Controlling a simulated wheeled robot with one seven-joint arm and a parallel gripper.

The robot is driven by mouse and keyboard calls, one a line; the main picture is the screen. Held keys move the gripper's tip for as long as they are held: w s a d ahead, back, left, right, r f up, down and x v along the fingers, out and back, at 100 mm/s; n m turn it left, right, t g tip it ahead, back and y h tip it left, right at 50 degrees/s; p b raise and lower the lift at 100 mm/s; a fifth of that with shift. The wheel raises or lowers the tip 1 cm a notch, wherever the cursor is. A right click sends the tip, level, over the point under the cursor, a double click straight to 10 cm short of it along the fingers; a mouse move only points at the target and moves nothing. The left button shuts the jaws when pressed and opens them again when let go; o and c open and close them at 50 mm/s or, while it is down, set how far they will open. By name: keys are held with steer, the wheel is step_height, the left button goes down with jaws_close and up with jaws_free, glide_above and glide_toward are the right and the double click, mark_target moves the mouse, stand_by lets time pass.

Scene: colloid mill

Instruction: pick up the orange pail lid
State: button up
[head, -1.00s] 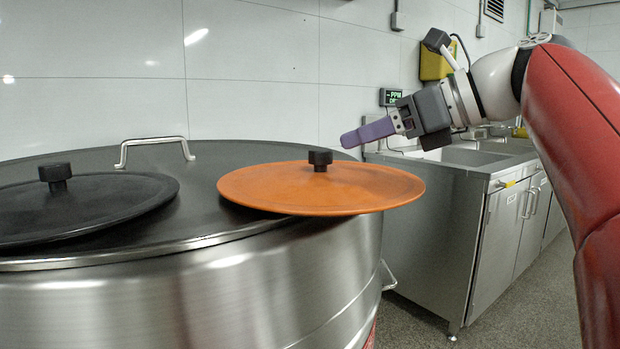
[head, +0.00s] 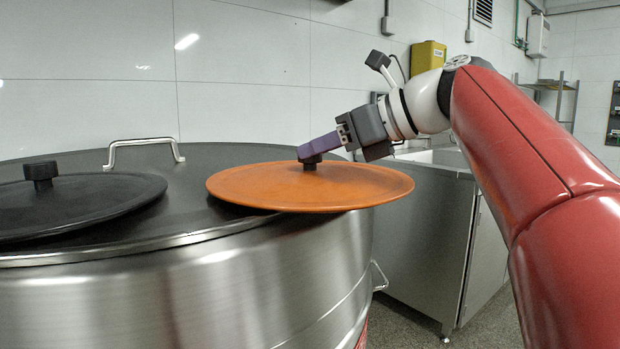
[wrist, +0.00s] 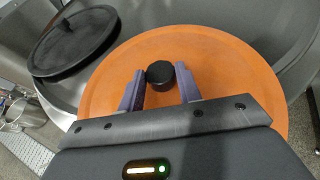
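The orange pail lid (head: 260,190) lies on top of the large steel vessel, its front right part reaching past the vessel's rim. It has a black knob (wrist: 161,73) at its middle. My gripper (head: 308,152) is at the knob, coming in from the right. In the wrist view my gripper (wrist: 160,82) is open, with its purple fingers apart. The knob lies between and slightly ahead of the fingers, closer to the left one. I cannot tell whether that finger touches it. In the head view the fingers hide the knob's top.
A black lid (head: 95,205) with its own knob lies left of the orange lid on the steel vessel (head: 190,295). A metal handle (head: 145,145) stands up at the back of the vessel's dark top. A steel sink cabinet (head: 430,235) stands behind on the right.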

mark_target(323, 171)
jaws_close()
steer(key=shift+r, duration=0.1)
step_height(323, 171, up, 10)
steer(key=p, duration=0.3)
stand_by(0.3)
